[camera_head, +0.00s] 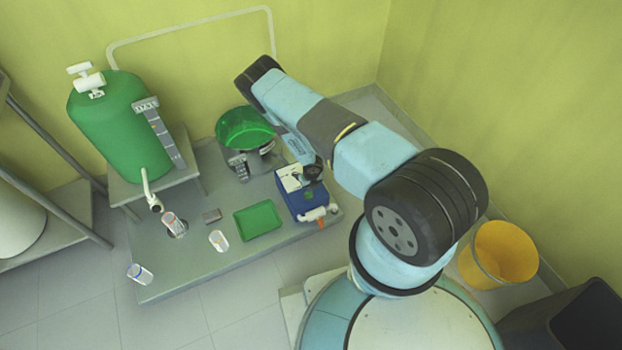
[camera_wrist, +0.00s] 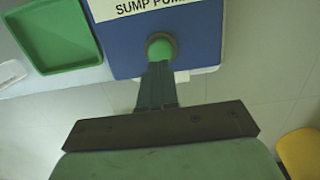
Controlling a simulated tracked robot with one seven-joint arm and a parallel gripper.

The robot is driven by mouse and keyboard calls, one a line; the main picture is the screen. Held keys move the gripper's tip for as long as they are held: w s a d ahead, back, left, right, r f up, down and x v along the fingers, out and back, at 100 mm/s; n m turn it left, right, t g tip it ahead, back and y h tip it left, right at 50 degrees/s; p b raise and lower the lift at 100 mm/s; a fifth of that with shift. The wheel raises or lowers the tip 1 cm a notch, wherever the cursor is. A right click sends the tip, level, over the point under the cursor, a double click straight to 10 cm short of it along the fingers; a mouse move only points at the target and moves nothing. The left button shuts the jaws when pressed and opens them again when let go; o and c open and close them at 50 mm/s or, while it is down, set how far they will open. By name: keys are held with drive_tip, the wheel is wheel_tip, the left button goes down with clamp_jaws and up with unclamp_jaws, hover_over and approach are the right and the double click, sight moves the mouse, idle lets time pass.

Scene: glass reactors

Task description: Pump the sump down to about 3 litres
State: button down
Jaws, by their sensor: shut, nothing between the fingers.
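The sump pump is a blue box (camera_head: 302,200) with a white label, and it fills the top of the wrist view (camera_wrist: 205,45). A round green button (camera_wrist: 161,46) with a brownish rim is on its face. My gripper (camera_wrist: 158,66) is shut and empty, its fingertips at the button's lower edge in the picture; I cannot tell whether they touch it. In the head view my arm's end (camera_head: 312,172) is over the pump. An open round vessel (camera_head: 245,130) with green contents, apparently the sump, stands behind the pump. A small gauge (camera_head: 239,166) is at its front; its reading is too small to read.
A green tank (camera_head: 122,125) with a tap and scale stands on a stand at left. A green tray (camera_head: 258,221), a small grey block (camera_head: 212,216) and several small beakers (camera_head: 219,241) are on the grey platform. A yellow bucket (camera_head: 498,255) stands at right.

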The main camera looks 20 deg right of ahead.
sight(311, 195)
wheel_tip(311, 195, up, 8)
drive_tip(key=shift+s+d+r, duration=0.2)
drive_tip(key=shift+s, duration=0.15)
idle(1.5)
